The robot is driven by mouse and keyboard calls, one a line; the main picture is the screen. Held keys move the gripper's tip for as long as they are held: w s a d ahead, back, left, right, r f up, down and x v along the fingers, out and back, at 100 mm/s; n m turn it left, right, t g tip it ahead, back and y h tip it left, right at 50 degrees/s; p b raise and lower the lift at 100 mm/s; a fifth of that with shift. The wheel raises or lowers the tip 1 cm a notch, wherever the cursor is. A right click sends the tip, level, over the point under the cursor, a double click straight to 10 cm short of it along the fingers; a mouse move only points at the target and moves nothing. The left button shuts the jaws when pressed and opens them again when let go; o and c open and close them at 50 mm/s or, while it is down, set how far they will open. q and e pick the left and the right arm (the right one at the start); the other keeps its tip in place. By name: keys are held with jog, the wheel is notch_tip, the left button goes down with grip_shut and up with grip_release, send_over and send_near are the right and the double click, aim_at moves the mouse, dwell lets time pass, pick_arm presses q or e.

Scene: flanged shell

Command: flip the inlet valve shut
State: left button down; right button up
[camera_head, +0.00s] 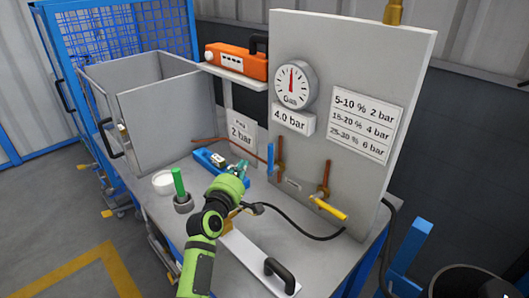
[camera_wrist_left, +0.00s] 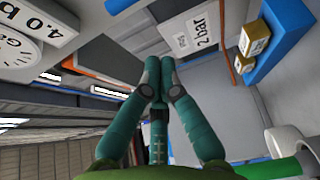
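Two lever valves sit on copper pipes at the grey upright panel (camera_head: 330,60) in the head view. One has a blue lever (camera_head: 270,158) standing upright; the other has a yellow lever (camera_head: 330,209) sticking out toward the lower right. I cannot read which is the inlet valve. My left gripper (camera_head: 243,166) is left of the blue lever, apart from it, above the bench. In the left wrist view its teal fingertips (camera_wrist_left: 158,66) are together with nothing visible between them. A blue bar at the top edge there may be the blue lever. My right gripper is not in view.
A pressure gauge (camera_head: 296,85) with a 4.0 bar label is on the panel. A blue fixture (camera_head: 208,159), a white cup (camera_head: 163,182), a green-handled tool (camera_head: 179,183) and a black-handled plate (camera_head: 250,262) are on the bench. A black hose (camera_head: 290,222) crosses the bench below the valves.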

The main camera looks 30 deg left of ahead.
pick_arm(q)
jog(key=w+d+p, duration=0.2)
jog(key=w+p, duration=0.1)
jog(key=w, duration=0.5)
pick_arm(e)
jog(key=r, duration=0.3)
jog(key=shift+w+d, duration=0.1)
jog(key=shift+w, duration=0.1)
pick_arm(q)
jog(key=shift+f, duration=0.1)
jog(key=shift+s+d, duration=0.1)
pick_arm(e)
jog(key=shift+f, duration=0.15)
pick_arm(q)
jog(key=shift+d+m+b, duration=0.1)
jog(key=shift+m+b, duration=0.2)
jog(key=shift+b, duration=0.2)
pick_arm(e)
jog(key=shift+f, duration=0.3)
